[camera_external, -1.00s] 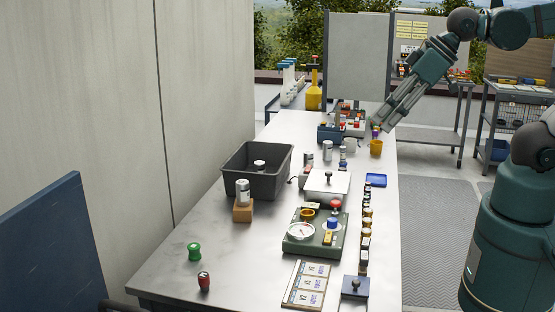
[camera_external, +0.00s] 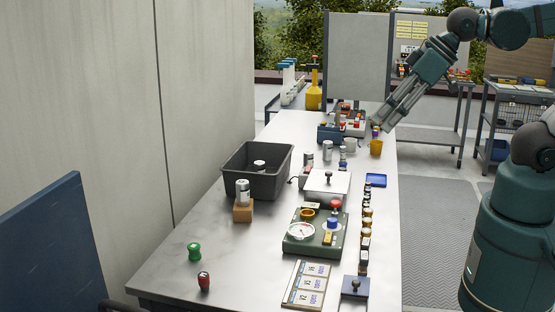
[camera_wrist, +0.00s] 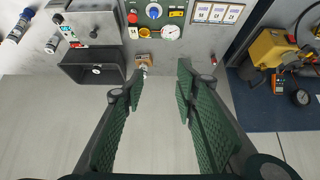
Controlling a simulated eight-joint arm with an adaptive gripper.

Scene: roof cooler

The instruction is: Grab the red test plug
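A small red, dark-ended piece (camera_external: 204,281), which looks like the red test plug, stands on the near left of the bench. In the wrist view a small red item (camera_wrist: 213,59) near the bench edge seems to be the same piece. A red knob (camera_external: 336,204) also sits on the green gauge panel (camera_external: 296,248); it shows in the wrist view (camera_wrist: 132,18) too. My gripper (camera_external: 384,122) is up at the far right of the bench, well away from the red piece. In the wrist view its fingers (camera_wrist: 158,78) are wide apart with nothing between them.
A green spool-like piece (camera_external: 194,252) stands beside the red one. A grey bin (camera_external: 230,182), a can on a wooden block (camera_external: 243,213), a label card (camera_external: 306,284) and a row of small bottles (camera_external: 366,222) occupy the bench. The left front is mostly clear.

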